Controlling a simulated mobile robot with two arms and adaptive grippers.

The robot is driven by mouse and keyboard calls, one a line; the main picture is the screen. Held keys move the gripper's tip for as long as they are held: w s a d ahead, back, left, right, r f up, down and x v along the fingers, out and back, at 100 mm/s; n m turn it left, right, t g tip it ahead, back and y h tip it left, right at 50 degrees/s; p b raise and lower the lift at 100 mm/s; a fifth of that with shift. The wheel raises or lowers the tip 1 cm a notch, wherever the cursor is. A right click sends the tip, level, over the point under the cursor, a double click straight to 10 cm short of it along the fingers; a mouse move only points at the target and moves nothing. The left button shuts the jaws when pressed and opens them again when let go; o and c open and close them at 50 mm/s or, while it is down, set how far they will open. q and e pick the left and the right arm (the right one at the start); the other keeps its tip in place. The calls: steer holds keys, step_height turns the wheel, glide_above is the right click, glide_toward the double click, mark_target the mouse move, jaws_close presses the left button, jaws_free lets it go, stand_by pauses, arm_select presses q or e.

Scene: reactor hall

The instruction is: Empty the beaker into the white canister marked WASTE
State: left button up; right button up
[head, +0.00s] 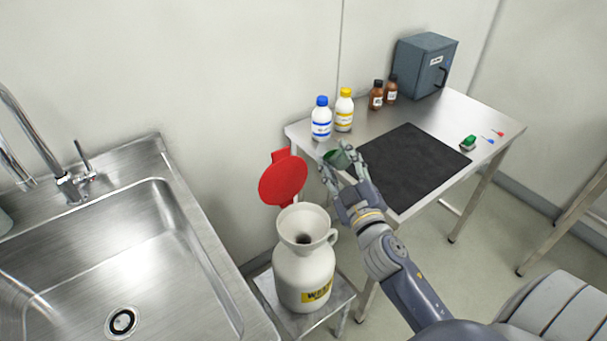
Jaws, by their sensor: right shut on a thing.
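The white canister (303,275) with a yellow label, partly readable as WASTE, stands on a small metal stand left of the table. Its red lid (284,178) is swung open at the back. A wide white funnel mouth (303,222) opens upward on top. My right gripper (338,170) is shut on the beaker (339,157), which looks clear with green in it. It is above and slightly right of the funnel, near the table's left edge. The fingers hide part of the beaker, and I cannot tell its exact tilt. My left gripper is not in view.
A steel sink (130,250) with a tap is at left. The metal table (465,118) holds a black mat (415,165), blue-capped (321,120) and yellow-capped (344,112) bottles, brown bottles (376,97), a grey cabinet (425,65) and a small green object (468,143).

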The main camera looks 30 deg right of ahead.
mark_target(330, 162)
steer(key=shift+r+n+t+y, duration=0.15)
steer(key=shift+r+n, duration=0.15)
steer(key=shift+n, duration=0.5)
steer(key=shift+r+n+t+y, duration=0.15)
steer(key=shift+r+n, duration=0.15)
steer(key=shift+n, duration=0.5)
steer(key=shift+r+n, duration=0.15)
steer(key=shift+n, duration=0.25)
steer(key=shift+a+r+n+t+y, duration=0.1)
steer(key=shift+r+n+t+y, duration=0.2)
steer(key=shift+n, duration=0.6)
steer(key=shift+r+n, duration=0.2)
steer(key=shift+n, duration=0.4)
steer(key=shift+a+r+n+y, duration=0.1)
steer(key=shift+a+n+y, duration=0.15)
steer(key=shift+n+y, duration=0.05)
steer(key=shift+a+r+n+t+p, duration=0.3)
steer(key=shift+a+n+p, duration=0.3)
steer(key=shift+n, duration=0.2)
steer(key=shift+a+r+n+y, duration=0.15)
steer(key=shift+n+y, duration=0.25)
steer(key=shift+n, duration=0.3)
steer(key=shift+r+n, duration=0.1)
steer(key=shift+n, duration=0.2)
steer(key=shift+a+r+n+y, duration=0.15)
steer(key=shift+n+y, duration=0.15)
steer(key=shift+n, duration=0.3)
